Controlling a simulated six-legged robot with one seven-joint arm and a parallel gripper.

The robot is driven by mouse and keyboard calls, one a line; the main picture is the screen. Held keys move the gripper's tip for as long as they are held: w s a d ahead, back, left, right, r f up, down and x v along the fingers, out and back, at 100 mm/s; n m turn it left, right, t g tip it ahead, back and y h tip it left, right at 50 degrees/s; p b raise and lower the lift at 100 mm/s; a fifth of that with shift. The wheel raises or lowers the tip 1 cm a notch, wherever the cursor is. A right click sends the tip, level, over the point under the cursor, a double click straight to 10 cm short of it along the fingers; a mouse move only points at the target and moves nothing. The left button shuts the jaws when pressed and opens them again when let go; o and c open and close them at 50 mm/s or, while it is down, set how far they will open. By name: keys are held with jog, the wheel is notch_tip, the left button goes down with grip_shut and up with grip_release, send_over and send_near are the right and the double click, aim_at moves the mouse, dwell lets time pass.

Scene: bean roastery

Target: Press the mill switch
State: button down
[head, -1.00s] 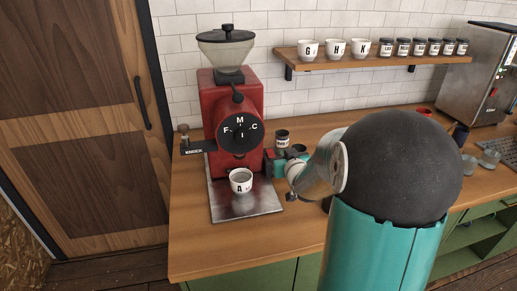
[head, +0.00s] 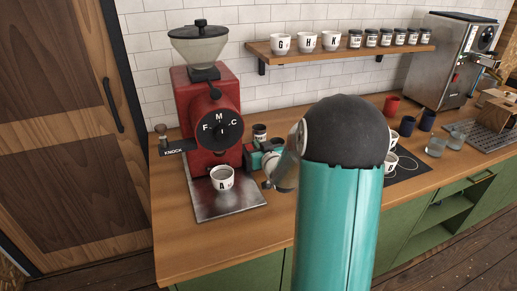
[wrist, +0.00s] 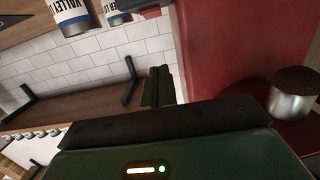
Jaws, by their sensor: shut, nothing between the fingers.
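The red mill (head: 200,105) stands on the counter at the left in the head view, with a clear hopper on top and a round black dial (head: 219,128) marked F, M, C and I on its front. I cannot make out a separate switch; the mill's right side is partly hidden by my gripper. My gripper (head: 251,157) is close by the lower right side of the mill; I cannot tell whether it touches. In the wrist view its fingers (wrist: 159,86) are together and empty, pointing past the red mill wall (wrist: 220,50).
A white cup marked A (head: 223,180) stands on the metal tray (head: 235,203) below the dial. A dark labelled jar (head: 260,132) stands behind my gripper. A wall shelf (head: 340,52) holds cups and jars. In the wrist view a metal container (wrist: 292,102) is right of the fingers.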

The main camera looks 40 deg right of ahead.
send_over(251, 146)
jog(key=s+a, duration=0.1)
jog(key=s, duration=0.1)
jog(key=shift+a+f, duration=0.1)
jog(key=shift+f, duration=0.4)
notch_tip(251, 146, down, 3)
jog(key=shift+r, duration=0.15)
jog(key=shift+f, duration=0.55)
